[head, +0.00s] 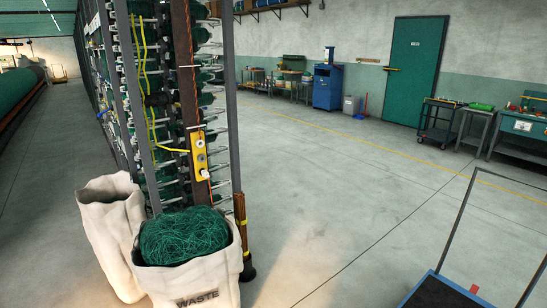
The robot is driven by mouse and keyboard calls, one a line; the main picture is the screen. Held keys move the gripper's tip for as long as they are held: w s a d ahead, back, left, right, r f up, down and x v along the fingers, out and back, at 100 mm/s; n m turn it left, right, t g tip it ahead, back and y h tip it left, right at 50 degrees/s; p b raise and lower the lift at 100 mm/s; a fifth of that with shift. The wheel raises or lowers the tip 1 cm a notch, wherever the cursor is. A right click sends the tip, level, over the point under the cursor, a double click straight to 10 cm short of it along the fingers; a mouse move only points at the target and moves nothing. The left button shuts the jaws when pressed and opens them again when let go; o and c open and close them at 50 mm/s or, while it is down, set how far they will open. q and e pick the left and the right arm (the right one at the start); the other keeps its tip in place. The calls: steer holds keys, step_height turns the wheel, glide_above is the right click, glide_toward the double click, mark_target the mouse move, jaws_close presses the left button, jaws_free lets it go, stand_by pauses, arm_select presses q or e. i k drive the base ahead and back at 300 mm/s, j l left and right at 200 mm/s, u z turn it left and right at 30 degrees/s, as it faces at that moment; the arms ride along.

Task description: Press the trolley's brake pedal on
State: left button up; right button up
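A trolley (440,294) with a dark deck, a blue edge and a tall thin grey push handle (458,215) stands at the bottom right of the head view, partly cut off by the frame. A small red piece (474,289) shows at the deck's edge near the handle. I cannot tell whether it is the brake pedal or whether it is up or down. The trolley's wheels are hidden. Neither of my grippers is in view.
White sacks, one marked WASTE (200,285) and full of green netting (184,236), stand at the left before a tall machine rack (232,110). Open concrete floor (340,190) lies between them and the trolley. Benches (520,125), a dark cart (438,122) and a green door (415,70) line the back.

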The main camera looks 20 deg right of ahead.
mark_target(474, 288)
steer(key=k+l, duration=0.15)
steer(key=l, duration=0.25)
steer(key=k+l, duration=0.1)
steer(key=l, duration=0.3)
steer(key=k+l, duration=0.15)
steer(key=l, duration=0.25)
steer(key=k+l+u, duration=0.1)
steer(key=l, duration=0.35)
steer(key=k+l, duration=0.15)
steer(key=l, duration=0.25)
steer(key=k+l, duration=0.1)
steer(key=l, duration=0.25)
steer(key=k+l+u, duration=0.1)
steer(key=l, duration=0.25)
steer(key=k+l, duration=0.1)
steer(key=l, duration=0.75)
steer(key=k+l+u, duration=0.1)
steer(key=l, duration=0.45)
steer(key=l+u, duration=0.1)
steer(key=l, duration=1.35)
steer(key=l+u, duration=0.15)
steer(key=l, duration=1.25)
steer(key=k+l+u, duration=0.1)
steer(key=l, duration=1.35)
